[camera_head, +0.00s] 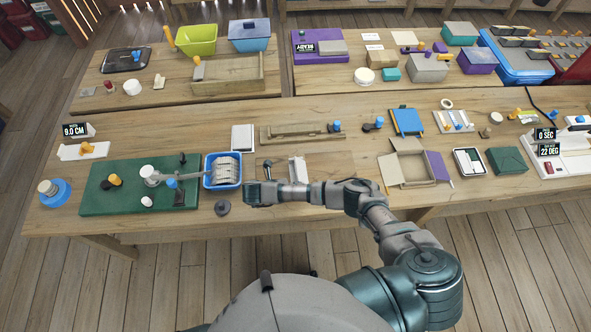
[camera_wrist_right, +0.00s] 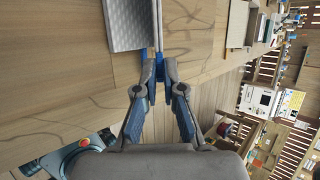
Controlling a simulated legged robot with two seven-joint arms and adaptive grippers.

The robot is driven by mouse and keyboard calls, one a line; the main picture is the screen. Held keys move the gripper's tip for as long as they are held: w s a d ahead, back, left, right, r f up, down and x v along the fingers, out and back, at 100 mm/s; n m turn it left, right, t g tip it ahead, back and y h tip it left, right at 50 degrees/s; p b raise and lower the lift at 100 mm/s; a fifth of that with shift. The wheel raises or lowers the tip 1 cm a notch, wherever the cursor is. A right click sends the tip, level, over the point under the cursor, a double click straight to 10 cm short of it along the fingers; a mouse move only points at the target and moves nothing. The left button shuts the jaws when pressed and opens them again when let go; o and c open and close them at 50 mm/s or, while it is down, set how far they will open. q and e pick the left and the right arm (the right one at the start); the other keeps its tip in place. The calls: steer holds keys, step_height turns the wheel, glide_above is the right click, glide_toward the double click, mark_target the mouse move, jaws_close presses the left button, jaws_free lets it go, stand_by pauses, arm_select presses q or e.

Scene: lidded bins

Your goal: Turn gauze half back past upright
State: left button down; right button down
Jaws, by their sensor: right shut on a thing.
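In the right wrist view a grey, textured panel (camera_wrist_right: 127,25), taken as the gauze half, runs out of the top of the picture. My right gripper (camera_wrist_right: 153,68) is shut at the lower end of this strip and panel edge. In the head view the right hand (camera_head: 256,191) is low over the front of the table, just right of a blue bin (camera_head: 208,172) holding grey slats. A pale panel (camera_head: 299,170) stands behind my forearm, partly hidden. The panel's exact tilt cannot be told. My left gripper is not in view.
A green board (camera_head: 110,200) with fittings lies left of the blue bin. A dark puck (camera_head: 222,208) lies in front of the bin. An open cardboard box (camera_head: 405,168) stands to the right. A long wooden block (camera_head: 290,133) lies behind. The table's front edge is close below my forearm.

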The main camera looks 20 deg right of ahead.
steer(key=shift+w+a+f+h, duration=0.1)
steer(key=shift+a+f+h, duration=0.05)
steer(key=shift+a+h, duration=0.3)
steer(key=shift+d, duration=0.1)
steer(key=shift+f+h+p, duration=0.2)
steer(key=shift+h+p, duration=0.1)
steer(key=shift+h, duration=0.25)
steer(key=c, duration=1.2)
jaws_free()
steer(key=shift+a, duration=0.2)
steer(key=shift+p+v, duration=0.95)
steer(key=shift+v, duration=0.5)
steer(key=shift+a+r, duration=0.15)
steer(key=shift+r, duration=0.05)
steer(key=shift+a, duration=0.1)
